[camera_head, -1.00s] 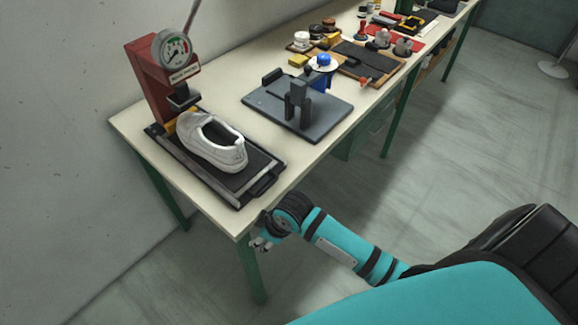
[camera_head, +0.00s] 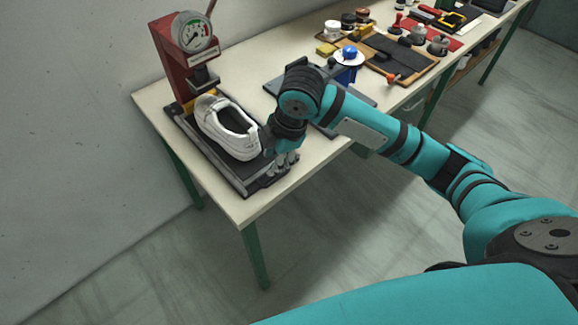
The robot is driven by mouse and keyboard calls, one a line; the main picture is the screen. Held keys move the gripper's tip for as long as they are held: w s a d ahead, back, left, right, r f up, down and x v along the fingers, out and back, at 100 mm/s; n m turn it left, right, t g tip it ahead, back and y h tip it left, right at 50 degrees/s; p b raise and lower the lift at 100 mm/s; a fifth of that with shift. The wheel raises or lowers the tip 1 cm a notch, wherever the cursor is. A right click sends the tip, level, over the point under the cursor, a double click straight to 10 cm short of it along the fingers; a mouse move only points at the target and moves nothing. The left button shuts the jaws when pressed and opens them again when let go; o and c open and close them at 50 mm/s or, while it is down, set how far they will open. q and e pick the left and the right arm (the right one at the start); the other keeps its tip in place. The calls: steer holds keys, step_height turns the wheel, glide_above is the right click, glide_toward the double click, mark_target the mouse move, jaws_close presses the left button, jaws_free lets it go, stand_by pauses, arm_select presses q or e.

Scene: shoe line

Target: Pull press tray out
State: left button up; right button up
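The press tray (camera_head: 215,160) is a dark, flat tray with rails at the left end of the bench. A white shoe (camera_head: 226,128) rests on it, toe toward the red press (camera_head: 178,62) with its round gauge. The tray's handle end is at the front right and is partly hidden by my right gripper. My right gripper (camera_head: 283,162) is at that front end, beside the shoe's heel. Its fingers are small and partly hidden, so I cannot tell whether they touch the handle or are closed. My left gripper is not in view.
The bench (camera_head: 246,207) has bare top at its front left corner. A dark plate fixture (camera_head: 365,94) stands behind my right forearm, partly hidden. A blue-capped item (camera_head: 348,56), a wooden-edged board (camera_head: 405,67) and several small tools lie farther right.

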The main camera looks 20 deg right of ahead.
mark_target(285, 173)
steer(key=d+r+n+h, duration=0.1)
steer(key=d+r+n, duration=0.1)
steer(key=d+r, duration=0.35)
steer(key=shift+g, duration=0.3)
steer(key=w+f, duration=0.1)
steer(key=f, duration=0.4)
steer(key=w+a+f+p, duration=0.1)
steer(key=f, duration=0.5)
steer(key=w+f+p, duration=0.1)
steer(key=f, duration=0.5)
steer(key=shift+w+a, duration=0.25)
steer(key=shift+w, duration=0.05)
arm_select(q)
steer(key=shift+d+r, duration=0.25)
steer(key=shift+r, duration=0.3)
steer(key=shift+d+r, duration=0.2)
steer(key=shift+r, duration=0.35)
arm_select(e)
steer(key=shift+r, duration=0.1)
jaws_close()
